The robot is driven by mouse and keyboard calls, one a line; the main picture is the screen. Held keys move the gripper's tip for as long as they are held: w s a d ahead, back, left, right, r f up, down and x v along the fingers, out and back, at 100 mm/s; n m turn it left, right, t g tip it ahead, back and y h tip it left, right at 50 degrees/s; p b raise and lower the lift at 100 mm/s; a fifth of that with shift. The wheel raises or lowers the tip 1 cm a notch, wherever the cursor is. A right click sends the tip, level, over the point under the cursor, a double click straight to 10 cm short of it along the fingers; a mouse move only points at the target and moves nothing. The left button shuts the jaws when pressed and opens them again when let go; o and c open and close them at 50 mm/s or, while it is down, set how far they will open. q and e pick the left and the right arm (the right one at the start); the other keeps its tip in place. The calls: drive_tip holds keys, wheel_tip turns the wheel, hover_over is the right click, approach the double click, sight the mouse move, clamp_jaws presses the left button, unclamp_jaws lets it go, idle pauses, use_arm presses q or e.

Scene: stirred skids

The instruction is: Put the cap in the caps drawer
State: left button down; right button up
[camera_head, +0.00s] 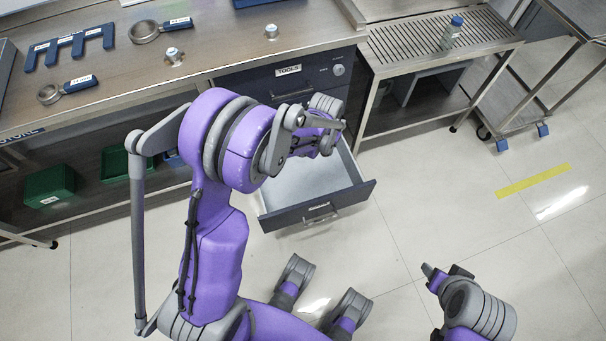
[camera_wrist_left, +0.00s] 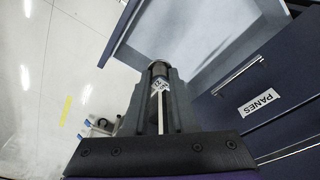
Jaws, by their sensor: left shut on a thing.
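An open drawer (camera_head: 305,216) with a pale empty-looking interior juts out below the counter; the label on its front is too small to read. It also shows in the left wrist view (camera_wrist_left: 127,38). My left gripper (camera_head: 338,130) is above the drawer's right rear part in the head view. In the left wrist view it is shut on a dark, round-ended thing with a white label, apparently the cap (camera_wrist_left: 159,72). The head view does not show the cap clearly. My right gripper (camera_head: 431,271) is low at the right, far from the drawer; its opening is unclear.
A closed drawer labelled TOOLS (camera_head: 289,70) is above the open one. A slatted rack (camera_head: 400,40) bears a blue-capped bottle (camera_head: 452,31). Green bins (camera_head: 50,186) stand lower left.

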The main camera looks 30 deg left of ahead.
use_arm(q)
drive_tip(key=b, duration=1)
hover_over(307, 185)
wheel_tip(307, 185, down, 22)
drive_tip(key=shift+n, duration=0.3)
drive_tip(key=f, duration=0.2)
drive_tip(key=f+b, duration=0.1)
drive_tip(key=f, duration=0.1)
drive_tip(key=f+b, duration=0.1)
drive_tip(key=f, duration=0.1)
drive_tip(key=shift+s+f, duration=0.15)
drive_tip(key=shift+s, duration=0.15)
drive_tip(key=shift+f+b, duration=0.55)
drive_tip(key=shift+f, duration=1.45)
use_arm(e)
wheel_tip(307, 185, down, 16)
drive_tip(key=w, duration=0.1)
drive_tip(key=shift+w+f, duration=0.2)
drive_tip(key=shift+w, duration=0.2)
drive_tip(key=shift+d, duration=0.1)
use_arm(q)
drive_tip(key=shift+f, duration=0.2)
drive_tip(key=c, duration=0.7)
unclamp_jaws()
drive_tip(key=shift+r, duration=0.15)
